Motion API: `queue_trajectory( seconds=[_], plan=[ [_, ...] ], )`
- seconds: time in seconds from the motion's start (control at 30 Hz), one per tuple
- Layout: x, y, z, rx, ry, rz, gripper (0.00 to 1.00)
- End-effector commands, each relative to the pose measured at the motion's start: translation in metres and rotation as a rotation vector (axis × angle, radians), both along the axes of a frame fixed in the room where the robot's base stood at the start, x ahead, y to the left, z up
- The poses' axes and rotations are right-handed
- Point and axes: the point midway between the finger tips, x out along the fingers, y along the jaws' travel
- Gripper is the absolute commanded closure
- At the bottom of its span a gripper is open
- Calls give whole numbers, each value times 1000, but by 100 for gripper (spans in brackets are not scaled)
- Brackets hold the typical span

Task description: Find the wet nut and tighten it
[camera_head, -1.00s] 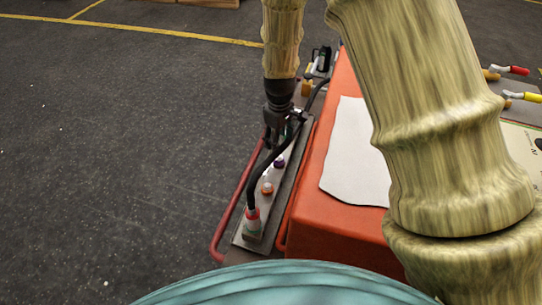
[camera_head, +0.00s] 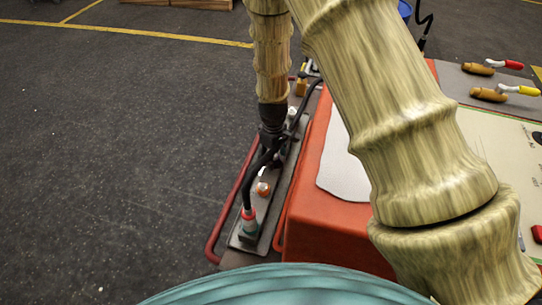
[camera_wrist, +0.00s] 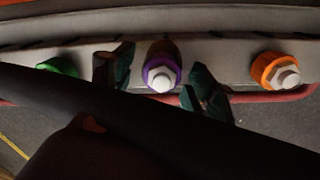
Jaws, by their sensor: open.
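In the wrist view, a purple nut (camera_wrist: 162,64) on a pale bolt sits between the two dark teal fingers of my gripper (camera_wrist: 163,78), which are open around it. I cannot tell whether they touch it. An orange nut (camera_wrist: 264,68) is to the right and a green nut (camera_wrist: 60,66) to the left, partly covered by a black hose. In the head view, my gripper (camera_head: 268,150) points down over the metal plate (camera_head: 275,185) and hides the purple nut. The orange nut (camera_head: 263,188) shows nearer the camera. I cannot tell which nut is wet.
The black hose (camera_head: 247,190) runs close beside my gripper to a red-and-teal connector (camera_head: 249,220). A red rail (camera_head: 232,195) edges the plate. An orange box (camera_head: 310,215) with a white sheet (camera_head: 340,165) stands right. Screwdrivers (camera_head: 490,94) lie on a far surface. Floor at left is clear.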

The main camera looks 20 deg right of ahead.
Motion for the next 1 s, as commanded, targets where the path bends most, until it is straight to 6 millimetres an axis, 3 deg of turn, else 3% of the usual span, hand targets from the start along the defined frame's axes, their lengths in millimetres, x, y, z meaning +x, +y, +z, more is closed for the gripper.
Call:
queue_trajectory(
  seconds=[0.03,0.3,0.33,0.37,1.0],
  plan=[
    [0,0,0,0,0,0,44],
    [0,0,0,-1,-1,0,89],
    [0,0,0,-1,-1,0,89],
    [0,12,0,-2,-1,4,89],
    [0,-1,1,1,0,-27,89]
  ],
)
